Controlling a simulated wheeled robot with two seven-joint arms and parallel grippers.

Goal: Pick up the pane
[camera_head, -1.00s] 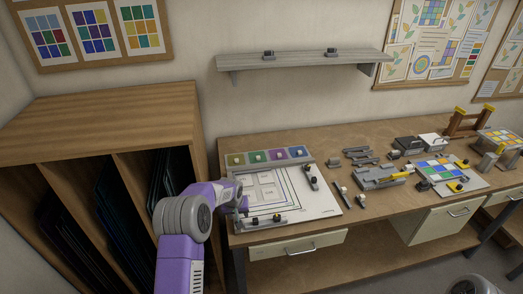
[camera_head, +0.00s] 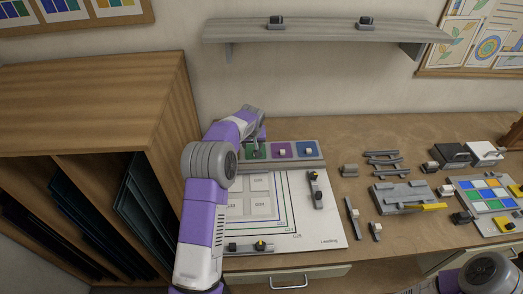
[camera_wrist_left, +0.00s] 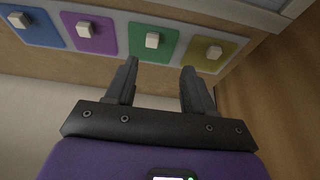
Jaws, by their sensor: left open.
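A grey rack (camera_head: 322,156) at the back of the work board holds coloured square panes, each with a small pale block on it. The green pane (camera_head: 262,155), purple pane (camera_head: 279,153) and blue pane (camera_head: 300,152) show in the head view; my arm hides the yellow one. The left wrist view shows the yellow pane (camera_wrist_left: 221,60), green pane (camera_wrist_left: 139,29), purple pane (camera_wrist_left: 79,24) and blue pane (camera_wrist_left: 33,31). My left gripper (camera_wrist_left: 159,69) is open and empty, its fingertips pointing toward the green pane's near edge; contact cannot be told. My right gripper is out of view.
The white leading sheet (camera_head: 325,228) with pale squares lies in front of the rack. Grey tools and a yellow-handled fixture (camera_head: 400,198) are to the right. A wooden cabinet (camera_head: 90,100) stands close on the left. A grey shelf (camera_head: 320,32) hangs above.

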